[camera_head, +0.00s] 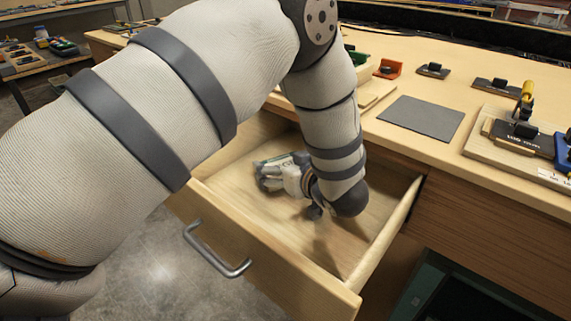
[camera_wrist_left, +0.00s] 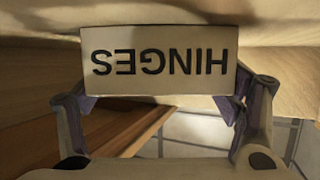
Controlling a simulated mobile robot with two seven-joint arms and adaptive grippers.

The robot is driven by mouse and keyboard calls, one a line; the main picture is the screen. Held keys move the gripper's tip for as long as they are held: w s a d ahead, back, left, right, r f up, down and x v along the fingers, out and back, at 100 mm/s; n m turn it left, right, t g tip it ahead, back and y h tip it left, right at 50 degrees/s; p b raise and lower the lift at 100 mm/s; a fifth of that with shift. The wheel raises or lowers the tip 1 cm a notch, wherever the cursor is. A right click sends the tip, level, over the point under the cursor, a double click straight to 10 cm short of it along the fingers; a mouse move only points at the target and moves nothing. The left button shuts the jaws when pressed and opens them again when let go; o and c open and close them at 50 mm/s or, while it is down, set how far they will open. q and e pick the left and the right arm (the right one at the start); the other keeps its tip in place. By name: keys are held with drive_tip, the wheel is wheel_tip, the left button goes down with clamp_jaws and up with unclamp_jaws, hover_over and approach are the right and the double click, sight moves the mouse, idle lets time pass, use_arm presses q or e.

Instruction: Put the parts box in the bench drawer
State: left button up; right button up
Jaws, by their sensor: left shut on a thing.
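The bench drawer (camera_head: 285,268) is pulled open, with its metal handle (camera_head: 215,250) on the front panel. My left arm reaches over it from the left and bends down, so my left gripper (camera_head: 280,176) is inside the drawer's opening. In the left wrist view the parts box (camera_wrist_left: 160,61) shows a pale face lettered "HINGES", upside down in the picture. My left gripper (camera_wrist_left: 160,92) is shut on this box, one finger at each side. In the head view the gripper and arm mostly hide the box. Whether it touches the drawer floor cannot be told. My right gripper is not in view.
The bench top (camera_head: 400,150) holds a grey mat (camera_head: 421,117), an orange block (camera_head: 388,68) and a wooden fixture board (camera_head: 500,150) at the right. The drawer floor toward the front looks clear.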

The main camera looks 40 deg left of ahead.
use_arm(q)
drive_tip(key=shift+r, duration=0.15)
drive_tip(key=o, duration=1.2)
drive_tip(key=shift+f, duration=0.2)
drive_tip(key=shift+r, duration=0.1)
drive_tip(key=shift+d+r, duration=0.3)
drive_tip(key=p+v, duration=0.1)
drive_tip(key=v, duration=1)
drive_tip(key=shift+s+d, duration=0.15)
drive_tip(key=shift+s, duration=0.1)
